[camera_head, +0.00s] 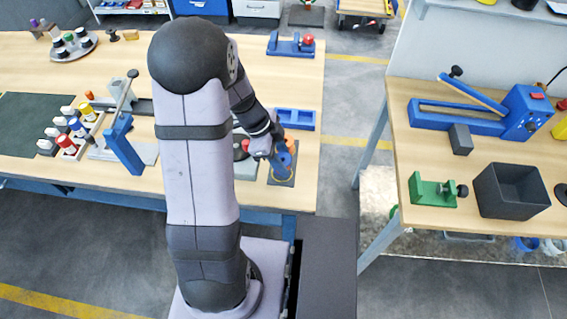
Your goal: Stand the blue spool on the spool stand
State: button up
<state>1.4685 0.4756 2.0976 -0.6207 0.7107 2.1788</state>
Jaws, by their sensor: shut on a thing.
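My gripper (274,152) is at the right end of the left workbench, right of my arm's upper link. It is shut on the blue spool (282,162), which shows as a small blue shape just below and right of the wrist. The spool is over a dark square plate (291,180) near the bench's front right corner, which looks like the spool stand. Part of the plate and spool is hidden by my gripper. I cannot tell whether the spool touches the plate. A small orange part (289,139) shows right beside the gripper.
A blue tray (299,119) lies just behind the gripper. A blue fixture with a red knob (291,45) stands at the back right. A lever press (123,143) and several coloured bottles (68,135) stand left of my arm. A second bench (470,160) is across a gap.

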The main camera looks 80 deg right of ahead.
jog(key=shift+f, duration=1.2)
jog(key=shift+f, duration=0.15)
jog(key=o, duration=1)
jog(key=shift+r, duration=0.2)
jog(key=shift+w+d+r, duration=0.15)
jog(key=shift+w+r, duration=0.05)
jog(key=shift+r, duration=0.2)
jog(key=b+v, duration=0.3)
jog(key=v, duration=0.8)
jog(key=shift+w, duration=0.15)
